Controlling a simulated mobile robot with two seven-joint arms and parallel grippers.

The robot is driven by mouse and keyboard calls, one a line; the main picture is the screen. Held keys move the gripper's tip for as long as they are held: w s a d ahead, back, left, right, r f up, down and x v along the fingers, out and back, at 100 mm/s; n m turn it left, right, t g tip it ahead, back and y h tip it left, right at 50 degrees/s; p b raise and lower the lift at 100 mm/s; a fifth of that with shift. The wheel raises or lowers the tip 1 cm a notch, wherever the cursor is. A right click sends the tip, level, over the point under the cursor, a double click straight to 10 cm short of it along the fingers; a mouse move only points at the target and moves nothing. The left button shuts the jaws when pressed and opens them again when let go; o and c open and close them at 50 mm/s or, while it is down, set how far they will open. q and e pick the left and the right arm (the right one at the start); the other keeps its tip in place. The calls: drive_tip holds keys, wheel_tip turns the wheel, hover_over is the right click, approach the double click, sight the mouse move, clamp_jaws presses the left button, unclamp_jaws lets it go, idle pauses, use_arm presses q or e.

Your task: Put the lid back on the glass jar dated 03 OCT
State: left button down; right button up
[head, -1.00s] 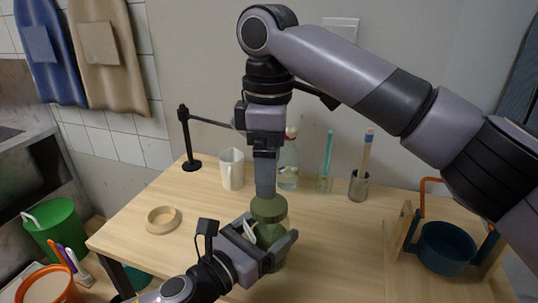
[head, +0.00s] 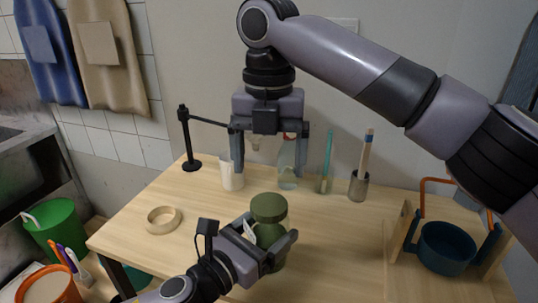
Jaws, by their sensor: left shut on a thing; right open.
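The glass jar (head: 271,232) is green and stands upright on the wooden table. Its olive green lid (head: 269,206) sits level on its mouth. A white label (head: 249,232) shows at its left side, but I cannot read a date. My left gripper (head: 270,245) is shut around the jar's body from the lower left. My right gripper (head: 271,170) is open and empty, pointing down above and behind the lid, apart from it. How tightly the lid is seated cannot be seen.
A white pitcher (head: 232,176), a clear bottle (head: 288,177), a glass with a teal stick (head: 324,184) and a metal cup (head: 358,190) stand at the back. A wooden ring (head: 163,220) lies left.

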sight(269, 203)
drive_tip(key=shift+r+n, duration=0.1)
drive_tip(key=shift+n, duration=1.1)
drive_tip(key=shift+f, duration=4.05)
drive_tip(key=c, duration=1.1)
